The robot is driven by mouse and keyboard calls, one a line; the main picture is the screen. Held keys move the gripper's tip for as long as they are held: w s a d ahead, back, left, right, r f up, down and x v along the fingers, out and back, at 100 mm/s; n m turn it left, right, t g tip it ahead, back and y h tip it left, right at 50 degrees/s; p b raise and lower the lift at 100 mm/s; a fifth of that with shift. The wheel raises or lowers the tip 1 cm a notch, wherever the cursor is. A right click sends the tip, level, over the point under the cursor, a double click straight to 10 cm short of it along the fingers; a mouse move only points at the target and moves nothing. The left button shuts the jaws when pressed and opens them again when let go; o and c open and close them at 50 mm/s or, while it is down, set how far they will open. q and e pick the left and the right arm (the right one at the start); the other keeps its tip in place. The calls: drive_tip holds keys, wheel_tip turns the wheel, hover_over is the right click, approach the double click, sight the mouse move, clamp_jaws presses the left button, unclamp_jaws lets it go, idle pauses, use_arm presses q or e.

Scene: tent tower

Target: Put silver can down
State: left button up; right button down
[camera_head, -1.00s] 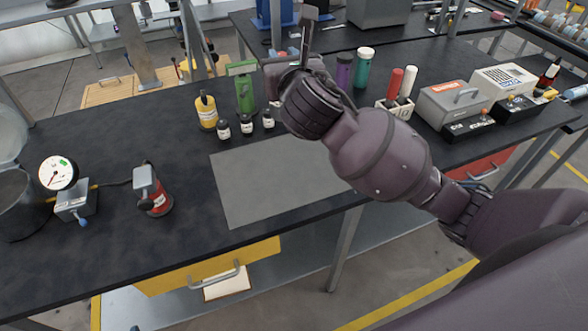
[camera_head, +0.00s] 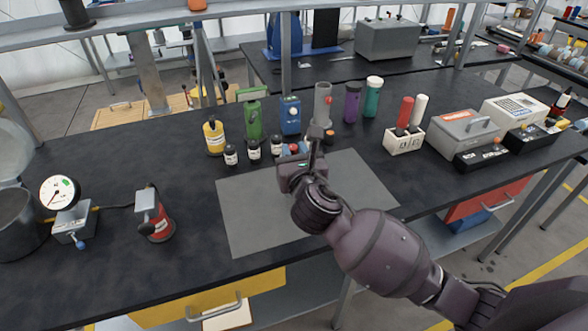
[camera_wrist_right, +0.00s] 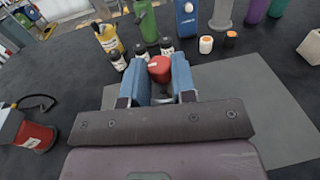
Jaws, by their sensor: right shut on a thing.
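My right gripper (camera_wrist_right: 160,80) is shut on the silver can (camera_wrist_right: 159,69). In the right wrist view, the can's round red top shows between the two blue fingers, with a little grey beneath. The rest of its body is hidden by the fingers and wrist. In the head view, the right gripper (camera_head: 294,150) is over the back part of the grey mat (camera_head: 255,220), just in front of the small dark bottles. I cannot tell whether the can's base touches the mat. My left gripper is not in view.
Small dark bottles (camera_head: 254,150) stand close behind the gripper. Behind them are a yellow bottle (camera_head: 214,138), a green bottle (camera_head: 253,118), a blue container (camera_head: 290,116) and a grey cylinder (camera_head: 322,102). The mat's front and right parts are clear. A red device (camera_head: 155,220) stands left.

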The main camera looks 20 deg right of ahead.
wheel_tip(320, 180, down, 4)
drive_tip(key=shift+f+b, duration=0.1)
drive_tip(key=shift+b, duration=0.45)
drive_tip(key=c, duration=0.9)
unclamp_jaws()
drive_tip(key=shift+f, duration=0.15)
drive_tip(key=shift+c, duration=0.2)
drive_tip(key=shift+r, duration=0.2)
drive_tip(key=s+a, duration=0.1)
drive_tip(key=s, duration=1.1)
drive_tip(key=shift+r+p, duration=0.3)
